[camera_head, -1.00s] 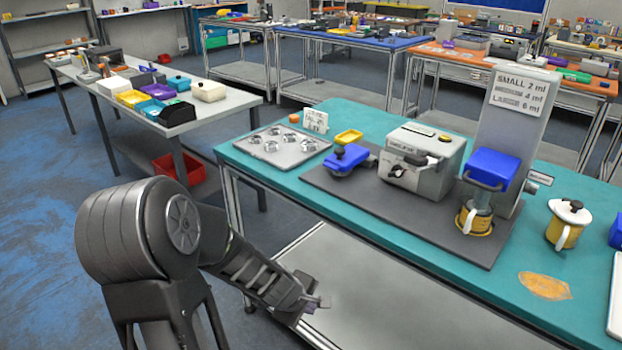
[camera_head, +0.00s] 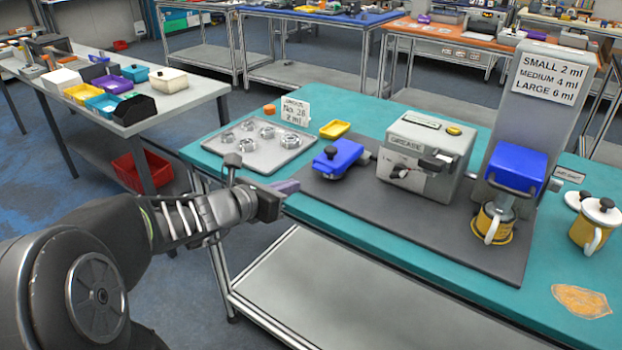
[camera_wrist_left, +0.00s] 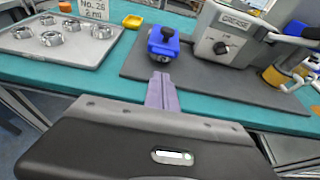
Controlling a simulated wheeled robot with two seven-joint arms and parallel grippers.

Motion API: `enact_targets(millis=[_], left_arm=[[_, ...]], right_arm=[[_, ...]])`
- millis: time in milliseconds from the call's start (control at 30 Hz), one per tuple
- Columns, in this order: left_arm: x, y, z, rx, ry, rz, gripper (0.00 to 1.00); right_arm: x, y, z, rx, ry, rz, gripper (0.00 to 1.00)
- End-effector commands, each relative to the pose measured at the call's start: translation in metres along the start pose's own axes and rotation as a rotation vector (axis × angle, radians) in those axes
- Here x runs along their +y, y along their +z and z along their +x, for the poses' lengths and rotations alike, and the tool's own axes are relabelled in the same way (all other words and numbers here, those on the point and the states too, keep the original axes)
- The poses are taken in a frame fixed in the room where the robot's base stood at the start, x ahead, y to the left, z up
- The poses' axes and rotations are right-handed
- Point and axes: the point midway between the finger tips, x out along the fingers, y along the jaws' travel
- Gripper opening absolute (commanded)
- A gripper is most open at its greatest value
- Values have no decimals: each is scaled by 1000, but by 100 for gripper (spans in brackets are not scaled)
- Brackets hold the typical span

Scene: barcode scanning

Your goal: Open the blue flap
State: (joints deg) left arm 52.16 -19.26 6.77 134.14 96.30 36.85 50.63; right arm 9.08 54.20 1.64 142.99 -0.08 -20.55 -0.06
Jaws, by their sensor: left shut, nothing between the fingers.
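A small blue flap-like piece (camera_head: 338,155) with black knobs lies on the dark mat, left of the grease box; it also shows in the wrist view (camera_wrist_left: 164,43). A larger blue block (camera_head: 516,167) with a grey handle is on the tall grey stand, above a yellow-banded cup (camera_head: 493,224). I cannot tell for sure which blue part the task names. My left gripper (camera_head: 288,187) is shut and empty at the table's front edge, short of the small blue piece and apart from it. Its closed fingers (camera_wrist_left: 162,90) point toward that piece. My right gripper is not in view.
A tray of metal rings (camera_head: 258,147) is left of the blue piece, with a yellow dish (camera_head: 335,129) behind it. The grey grease box (camera_head: 428,155) with a black lever stands to its right. The mat's front strip (camera_head: 400,209) is clear.

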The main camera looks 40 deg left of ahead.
Motion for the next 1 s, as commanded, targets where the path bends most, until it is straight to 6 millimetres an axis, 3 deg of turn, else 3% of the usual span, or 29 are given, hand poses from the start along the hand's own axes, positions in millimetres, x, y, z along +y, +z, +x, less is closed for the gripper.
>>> enact_targets(millis=[267,700,1000], left_arm=[[0,-2,20,2,-1,1,0],[0,-2,89,3,0,1,0],[0,-1,100,2,1,2,0]], right_arm=[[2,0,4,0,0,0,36],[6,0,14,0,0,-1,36],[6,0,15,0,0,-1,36]])
